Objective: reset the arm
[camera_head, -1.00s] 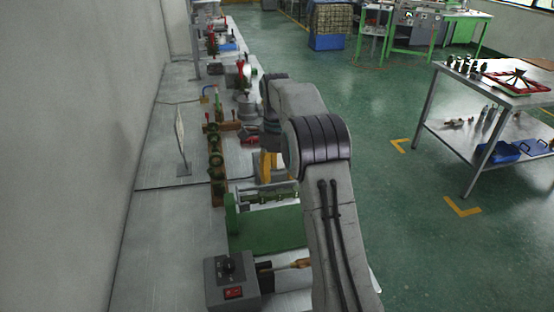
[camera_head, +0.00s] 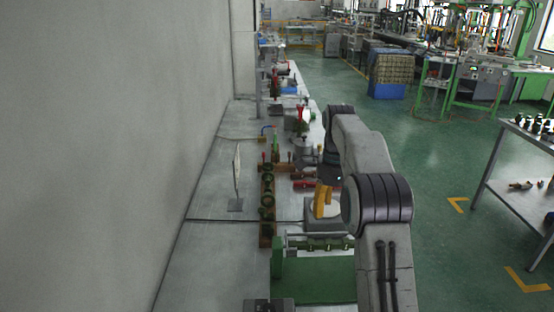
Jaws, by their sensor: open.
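My arm rises from the lower right of the head view and bends forward over the right edge of the long workbench (camera_head: 215,262). My gripper (camera_head: 322,200), with yellow fingers, hangs down from the arm's end above the bench. It is just beyond the green machine with a roller (camera_head: 318,246). A grey box-like base with a pale round top (camera_head: 318,226) lies right below the fingers. I cannot tell whether the fingers touch it. The gap between the fingers is too small to see, and nothing shows held in them.
Dark green round parts on a wooden rack (camera_head: 268,190) stand left of the gripper. A small upright sign (camera_head: 237,175) stands near the wall. A metal table (camera_head: 507,180) stands on the right. Open green floor (camera_head: 455,255) lies between bench and table.

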